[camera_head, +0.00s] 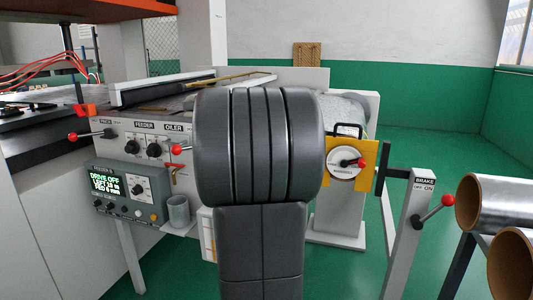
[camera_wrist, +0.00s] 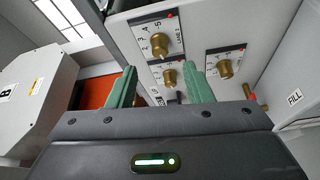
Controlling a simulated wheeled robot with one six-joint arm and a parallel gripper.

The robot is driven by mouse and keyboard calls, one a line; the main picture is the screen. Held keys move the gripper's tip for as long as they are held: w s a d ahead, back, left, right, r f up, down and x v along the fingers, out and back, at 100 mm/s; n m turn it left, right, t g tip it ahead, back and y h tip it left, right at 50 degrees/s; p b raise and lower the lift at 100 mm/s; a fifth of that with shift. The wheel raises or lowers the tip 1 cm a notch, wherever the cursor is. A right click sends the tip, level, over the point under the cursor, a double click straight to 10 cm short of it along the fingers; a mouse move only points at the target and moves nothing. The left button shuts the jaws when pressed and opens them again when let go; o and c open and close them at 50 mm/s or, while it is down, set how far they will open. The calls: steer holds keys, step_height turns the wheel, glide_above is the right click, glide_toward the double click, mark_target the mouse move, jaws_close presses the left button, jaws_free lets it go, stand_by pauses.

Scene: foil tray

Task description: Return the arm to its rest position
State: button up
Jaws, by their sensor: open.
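My gripper (camera_wrist: 158,85) shows in the wrist view with its two green fingers spread apart and nothing between them. Beyond the fingers is a light panel with several brass knobs, one of them a brass knob (camera_wrist: 159,44) at the top middle. I cannot tell whether the fingers touch the panel; they appear apart from it. In the head view my own dark arm link fills the middle and hides part of the machine behind it. My gripper does not show in the head view.
A control box with a lit display (camera_head: 104,184) and a grey cup (camera_head: 179,212) are at the left. A yellow plate with a dial (camera_head: 340,158) and a red-knobbed brake lever (camera_head: 432,211) stand at the right. Foil rolls (camera_head: 490,204) are at the far right. Green floor is free behind.

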steer(key=w, duration=0.7)
steer(key=shift+w+a+r, duration=0.2)
steer(key=shift+a+r, duration=0.05)
steer(key=s+d, duration=0.1)
steer(key=s, duration=1.3)
steer(key=w+a+f+m+t+h+p, duration=0.1)
steer(key=w+a+m+t+h+p, duration=0.1)
steer(key=w+m+h+p, duration=0.6)
steer(key=w+m, duration=0.5)
steer(key=m, duration=0.7)
steer(key=shift+w+a+f+m+t, duration=0.15)
steer(key=shift+m+t, duration=0.25)
